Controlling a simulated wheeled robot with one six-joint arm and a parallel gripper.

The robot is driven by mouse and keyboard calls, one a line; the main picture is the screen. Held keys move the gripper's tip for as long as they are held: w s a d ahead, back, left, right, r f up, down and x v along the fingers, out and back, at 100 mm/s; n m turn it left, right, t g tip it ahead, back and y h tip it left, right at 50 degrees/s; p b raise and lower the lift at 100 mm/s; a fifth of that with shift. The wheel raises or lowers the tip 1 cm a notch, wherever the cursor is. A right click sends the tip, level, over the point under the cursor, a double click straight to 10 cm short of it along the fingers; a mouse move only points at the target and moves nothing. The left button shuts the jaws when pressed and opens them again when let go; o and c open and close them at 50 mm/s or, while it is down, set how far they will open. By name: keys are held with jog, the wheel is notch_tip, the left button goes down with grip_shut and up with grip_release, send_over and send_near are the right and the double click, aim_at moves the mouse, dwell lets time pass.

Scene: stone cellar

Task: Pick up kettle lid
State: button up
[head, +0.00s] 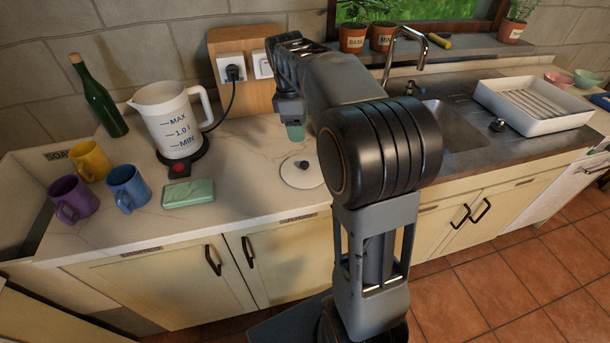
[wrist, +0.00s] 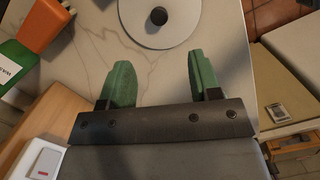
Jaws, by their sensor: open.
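The kettle lid (head: 297,178) is a flat white disc with a dark round knob, lying on the pale counter right of the kettle. In the wrist view the lid (wrist: 137,29) is cut by the top edge, with its knob (wrist: 159,16) in sight. My gripper (head: 295,132) hangs over the counter behind the lid, pointing down. In the wrist view my gripper (wrist: 161,68) shows two green fingers apart with only bare counter between them. The lid lies beyond the fingertips, not touched. My arm hides part of the lid's right side in the head view.
The white kettle (head: 170,118) stands on its dark base, with a green bottle (head: 100,103) behind. Purple (head: 72,199), yellow (head: 91,160) and blue (head: 128,188) mugs and a green sponge-like block (head: 188,194) are left. A sink and white dish rack (head: 535,104) are right.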

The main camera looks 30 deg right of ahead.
aim_at(304, 164)
jog(key=f, duration=0.8)
jog(key=d+f+b, duration=0.1)
jog(key=f, duration=0.3)
jog(key=shift+s+d, duration=0.1)
jog(key=shift+s, duration=0.25)
jog(key=shift+c, duration=0.4)
jog(key=c, duration=0.9)
